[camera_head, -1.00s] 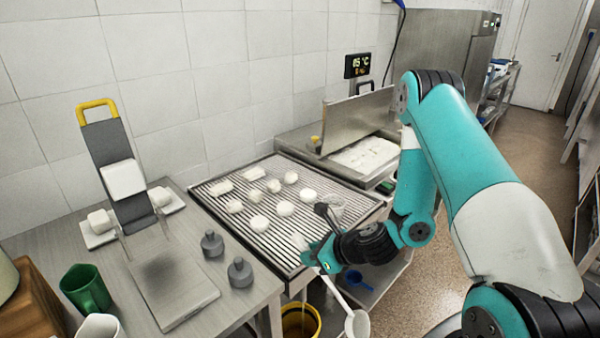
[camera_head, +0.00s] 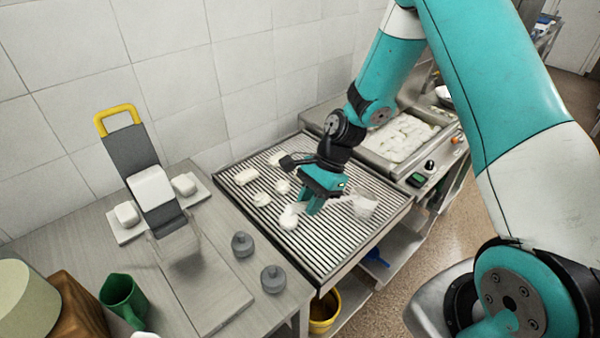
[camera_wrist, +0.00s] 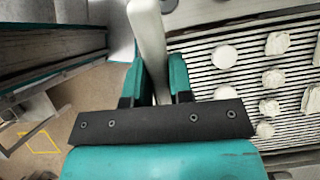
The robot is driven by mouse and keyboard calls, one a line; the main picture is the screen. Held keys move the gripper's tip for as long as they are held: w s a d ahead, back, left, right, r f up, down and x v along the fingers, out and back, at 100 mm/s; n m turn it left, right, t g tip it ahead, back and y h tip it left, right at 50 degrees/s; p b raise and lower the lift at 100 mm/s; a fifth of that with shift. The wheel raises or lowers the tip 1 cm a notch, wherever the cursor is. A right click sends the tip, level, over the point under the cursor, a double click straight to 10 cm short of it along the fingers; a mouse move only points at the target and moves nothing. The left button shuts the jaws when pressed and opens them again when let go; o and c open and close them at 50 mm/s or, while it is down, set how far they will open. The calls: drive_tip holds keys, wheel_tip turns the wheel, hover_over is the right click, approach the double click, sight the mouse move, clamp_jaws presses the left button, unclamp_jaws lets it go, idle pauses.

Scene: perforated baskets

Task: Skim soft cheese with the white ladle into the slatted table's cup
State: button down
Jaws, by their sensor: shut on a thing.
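My gripper (camera_head: 312,200) is over the slatted table (camera_head: 335,255), pointing down. The ladle's bowl cannot be made out in either view. A clear cup (camera_head: 362,206) is on the slatted table, just right of my gripper. Soft white cheese (camera_head: 405,137) fills the steel vat (camera_head: 378,165) behind and to the right. My arm hides part of the vat.
Several white cheese pieces (camera_head: 247,176) lie on the slats around my gripper. A yellow bucket (camera_head: 324,310) stands below.

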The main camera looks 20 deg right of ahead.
drive_tip(key=shift+w+r+n, duration=0.3)
drive_tip(key=shift+w+r, duration=0.1)
drive_tip(key=shift+r, duration=0.05)
wheel_tip(320, 180, down, 8)
drive_tip(key=a+t+h+b, duration=0.1)
drive_tip(key=a+h+b, duration=0.1)
drive_tip(key=h+b, duration=0.2)
drive_tip(key=shift+s+a+h+b, duration=0.3)
drive_tip(key=shift+s+a+b, duration=0.1)
drive_tip(key=shift+b, duration=1.4)
